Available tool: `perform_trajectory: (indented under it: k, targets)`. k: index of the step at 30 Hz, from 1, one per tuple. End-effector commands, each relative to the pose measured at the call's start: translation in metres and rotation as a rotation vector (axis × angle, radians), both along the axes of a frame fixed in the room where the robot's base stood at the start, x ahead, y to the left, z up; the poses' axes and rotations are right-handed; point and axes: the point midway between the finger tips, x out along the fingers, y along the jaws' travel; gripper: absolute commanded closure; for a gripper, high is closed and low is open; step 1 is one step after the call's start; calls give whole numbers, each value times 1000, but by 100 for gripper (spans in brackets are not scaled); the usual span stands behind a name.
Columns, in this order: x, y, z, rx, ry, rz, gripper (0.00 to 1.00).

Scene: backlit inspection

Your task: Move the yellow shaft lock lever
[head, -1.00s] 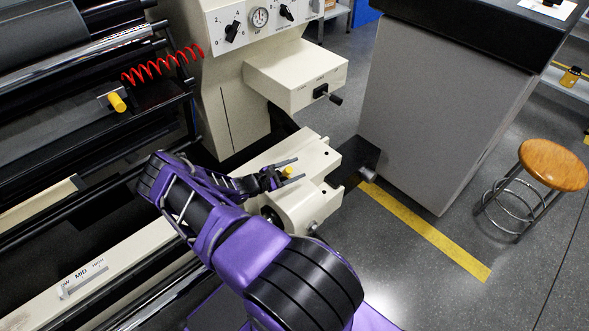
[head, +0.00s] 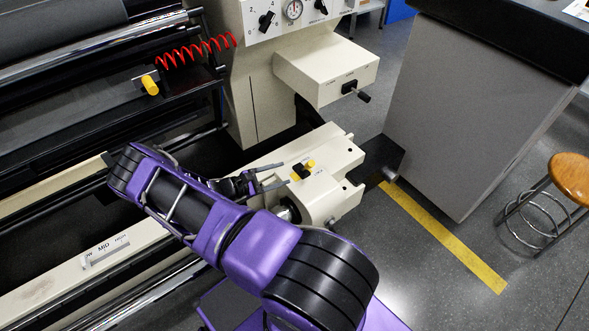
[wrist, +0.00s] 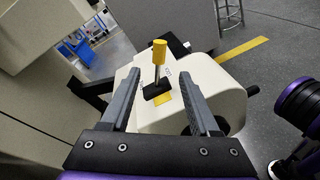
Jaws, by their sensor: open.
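The yellow shaft lock lever (head: 309,164) stands on top of the cream housing (head: 330,185) in the head view. In the wrist view the lever (wrist: 159,52) is a yellow knob on a thin metal stem, rising from a black slot plate with a yellow patch in front. My gripper (head: 280,174) is open and empty, just left of the lever in the head view. In the wrist view my gripper's two fingers (wrist: 160,83) point toward the lever, one on each side in the picture. The lever stands beyond the fingertips, apart from them.
Another yellow knob (head: 150,85) sits on the machine at left, near a red coiled cable (head: 196,50). A cream box with a black handle (head: 350,88) overhangs behind the housing. A grey cabinet (head: 470,110) and a wooden stool (head: 572,178) stand right, with open floor between.

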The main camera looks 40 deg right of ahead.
Motion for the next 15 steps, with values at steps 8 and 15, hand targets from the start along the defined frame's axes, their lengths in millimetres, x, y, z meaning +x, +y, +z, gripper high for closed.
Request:
perform_trajectory:
  k: [8,15]
  targets:
    - [5,21,4,1,1,-1,38]
    - [5,22,4,1,1,-1,38]
